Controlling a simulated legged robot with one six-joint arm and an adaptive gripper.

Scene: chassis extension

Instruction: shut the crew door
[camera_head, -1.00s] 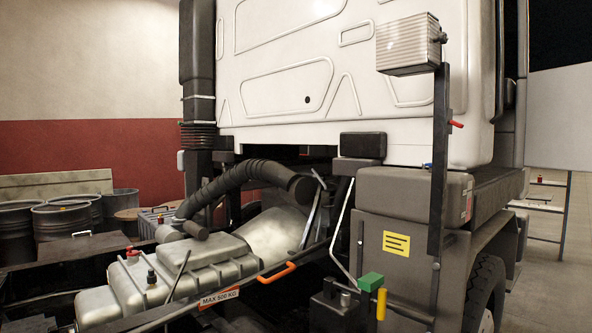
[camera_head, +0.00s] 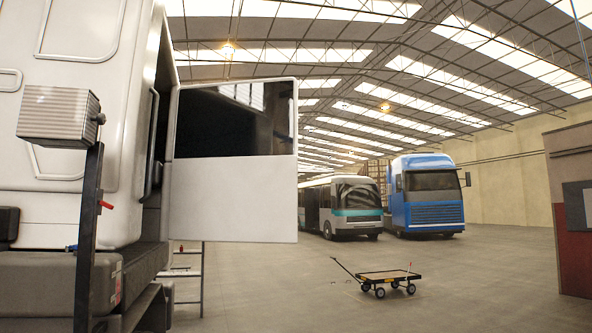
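The crew door (camera_head: 234,200) is a white panel with a dark window (camera_head: 235,118) in its upper half. It stands open, swung out to the right from the side of the white truck cab (camera_head: 90,150). The dark door opening shows as a narrow strip along the cab's edge. My gripper is not in view, and no part of my arm shows.
A post with a ribbed box (camera_head: 58,115) and a red lever (camera_head: 106,205) stands close at left. A ladder-like frame (camera_head: 186,272) stands below the door. A flat cart (camera_head: 387,277) is on the open floor. A bus (camera_head: 341,207) and blue truck (camera_head: 428,195) are farther back.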

